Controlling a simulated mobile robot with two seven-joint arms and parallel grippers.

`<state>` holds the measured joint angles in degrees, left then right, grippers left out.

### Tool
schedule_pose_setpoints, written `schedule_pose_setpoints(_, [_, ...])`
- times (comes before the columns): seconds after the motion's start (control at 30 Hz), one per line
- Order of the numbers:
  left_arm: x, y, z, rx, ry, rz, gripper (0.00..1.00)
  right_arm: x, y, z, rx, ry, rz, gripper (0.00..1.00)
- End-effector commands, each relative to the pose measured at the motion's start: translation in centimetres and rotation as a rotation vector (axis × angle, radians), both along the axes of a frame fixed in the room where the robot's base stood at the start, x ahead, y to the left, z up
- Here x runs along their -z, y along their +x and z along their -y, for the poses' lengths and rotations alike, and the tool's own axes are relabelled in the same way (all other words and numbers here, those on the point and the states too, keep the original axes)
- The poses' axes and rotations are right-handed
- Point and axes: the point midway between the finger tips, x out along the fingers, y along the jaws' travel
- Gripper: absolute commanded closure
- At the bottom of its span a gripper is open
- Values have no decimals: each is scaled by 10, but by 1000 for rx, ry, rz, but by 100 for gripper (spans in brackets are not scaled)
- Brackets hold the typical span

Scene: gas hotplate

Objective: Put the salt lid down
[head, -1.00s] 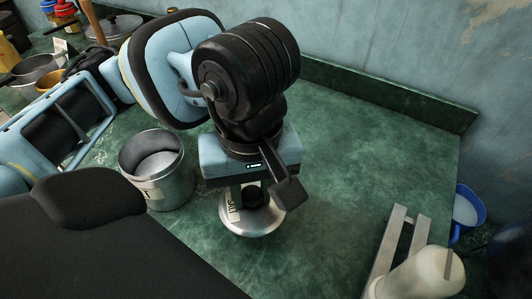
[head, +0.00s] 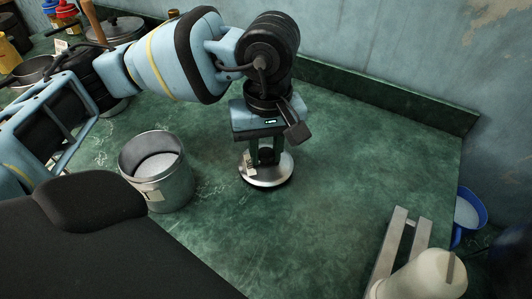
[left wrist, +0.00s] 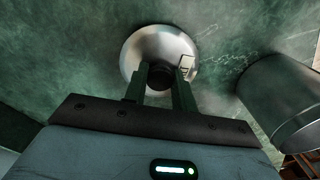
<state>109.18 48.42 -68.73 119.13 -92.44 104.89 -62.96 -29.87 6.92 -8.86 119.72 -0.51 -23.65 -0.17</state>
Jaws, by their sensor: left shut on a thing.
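The salt lid (head: 265,176) is a round silvery metal disc with a dark knob and a small pale label. My left gripper (head: 266,154) points down and is shut on the lid's knob. The lid is low over the green counter with a dark shadow close beneath it; I cannot tell whether it touches. In the left wrist view the lid (left wrist: 150,50) is beyond the fingers of the gripper (left wrist: 160,78), with the knob between them. The open metal salt can (head: 170,191), holding white contents, stands to the left of the lid.
The green counter (head: 330,180) is clear to the right of and in front of the lid. A blue container (head: 471,212) is beyond the counter's right edge. Pots stand at the far left.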

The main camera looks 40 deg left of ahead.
Motion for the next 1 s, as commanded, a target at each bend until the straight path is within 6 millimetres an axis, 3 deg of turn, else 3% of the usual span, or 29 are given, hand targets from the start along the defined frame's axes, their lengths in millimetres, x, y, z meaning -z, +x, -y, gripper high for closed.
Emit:
schedule_pose_setpoints(0.1, [13, 0, 0, -1, 1, 1, 95, 1, 0, 0, 0, 0, 0, 100])
schedule_pose_setpoints(0.47, [17, 0, 0, 0, -1, 1, 96, 4, 0, 0, -1, -1, -3, 100])
schedule_pose_setpoints(0.5, [18, 0, 0, 0, 0, 0, 72, 4, 0, 0, -1, -1, -3, 100])
schedule_pose_setpoints(0.67, [17, 0, 0, 0, 0, 0, 52, 3, 0, 0, -3, -2, -1, 100])
schedule_pose_setpoints(1.0, [12, 0, 0, -1, 0, 1, 52, 0, 1, 1, -4, -3, 1, 100])
